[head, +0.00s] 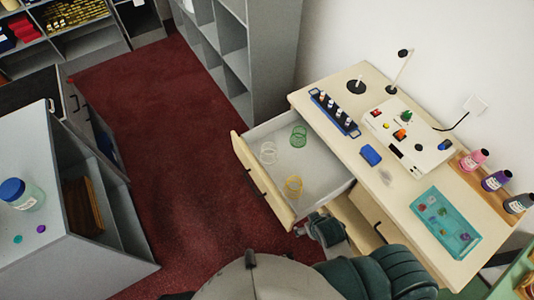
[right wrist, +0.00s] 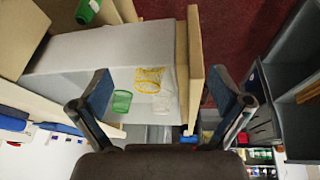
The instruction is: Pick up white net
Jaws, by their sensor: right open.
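The white net (head: 268,152) is a small pale mesh cup in the open drawer (head: 322,166), near its front panel. A green net (head: 299,136) lies farther back and a yellow net (head: 293,187) lies at the near end. My right gripper (head: 324,229) is open and empty, just outside the near side of the drawer. In the right wrist view the gripper (right wrist: 162,80) has its fingers spread, with the yellow net (right wrist: 150,80), green net (right wrist: 122,102) and white net (right wrist: 167,103) seen between them, some distance beyond. The white net partly overlaps the yellow one there. My left gripper is out of view.
The desk (head: 400,200) above the drawer carries a blue bottle rack (head: 334,113), a white device (head: 408,132), a blue block (head: 371,155) and a teal tray (head: 437,232). A grey cabinet (head: 45,225) stands at left. Red carpet (head: 180,150) lies clear between.

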